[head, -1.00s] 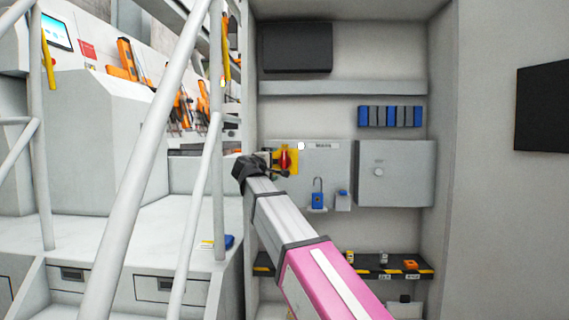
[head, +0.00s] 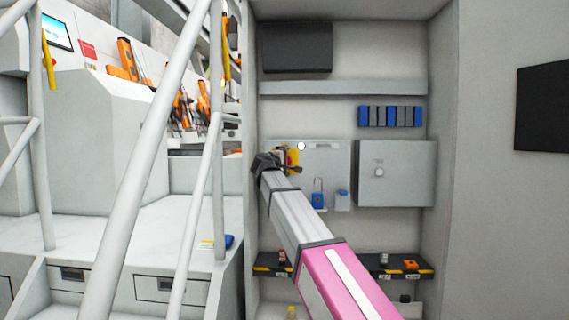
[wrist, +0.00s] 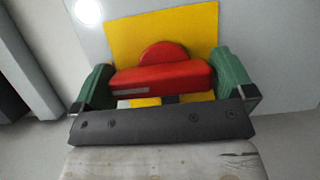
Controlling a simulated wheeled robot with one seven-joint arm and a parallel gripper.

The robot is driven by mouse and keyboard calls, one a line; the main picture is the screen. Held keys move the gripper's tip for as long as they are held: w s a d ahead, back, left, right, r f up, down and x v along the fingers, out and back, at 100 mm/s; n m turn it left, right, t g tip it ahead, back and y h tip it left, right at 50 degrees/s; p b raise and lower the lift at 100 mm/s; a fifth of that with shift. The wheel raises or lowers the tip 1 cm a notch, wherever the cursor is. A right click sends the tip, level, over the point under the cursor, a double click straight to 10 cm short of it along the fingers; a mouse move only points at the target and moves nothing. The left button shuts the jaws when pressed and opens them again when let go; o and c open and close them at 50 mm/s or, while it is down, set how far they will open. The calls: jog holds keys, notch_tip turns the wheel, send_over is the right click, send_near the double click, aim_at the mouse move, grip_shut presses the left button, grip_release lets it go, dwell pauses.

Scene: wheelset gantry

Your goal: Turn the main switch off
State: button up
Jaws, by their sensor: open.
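The main switch is a red handle (wrist: 160,77) with a round red hub on a yellow plate (wrist: 190,28), which is fixed to a grey panel. In the head view the yellow plate (head: 293,154) shows beside my gripper (head: 282,163), and the red handle is mostly hidden. In the wrist view my gripper (wrist: 166,80) is open, with one green finger at each end of the red bar. The bar lies crosswise between the fingers in that view. I cannot tell whether either finger touches it.
Right of the switch are a blue padlock (head: 318,200) and a grey box (head: 395,172). A shelf with small items (head: 410,265) is below. A stair handrail (head: 160,140) stands at left. A shelf board (head: 340,88) runs above.

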jog(key=c, duration=0.9)
jog(key=shift+n, duration=0.3)
jog(key=n+t, duration=0.1)
jog(key=n, duration=0.3)
jog(key=shift+f+t, duration=0.1)
jog(key=shift+t, duration=0.3)
jog(key=n+t, duration=0.1)
jog(key=n, duration=0.1)
jog(key=n+t, duration=0.1)
jog(key=n, duration=0.2)
jog(key=shift+a+y, duration=0.1)
jog(key=shift+y, duration=0.3)
jog(key=n+y, duration=0.1)
jog(key=n, duration=0.2)
jog(key=n+t+y, duration=0.1)
jog(key=n, duration=0.2)
jog(key=shift+f+t, duration=0.1)
jog(key=shift+t, duration=0.2)
jog(key=n+y, duration=0.1)
jog(key=n, duration=0.2)
jog(key=n+y, duration=0.2)
jog(key=n, duration=0.1)
jog(key=shift+t, duration=0.3)
jog(key=shift+a+n+y, duration=0.1)
jog(key=shift+n+y, duration=0.5)
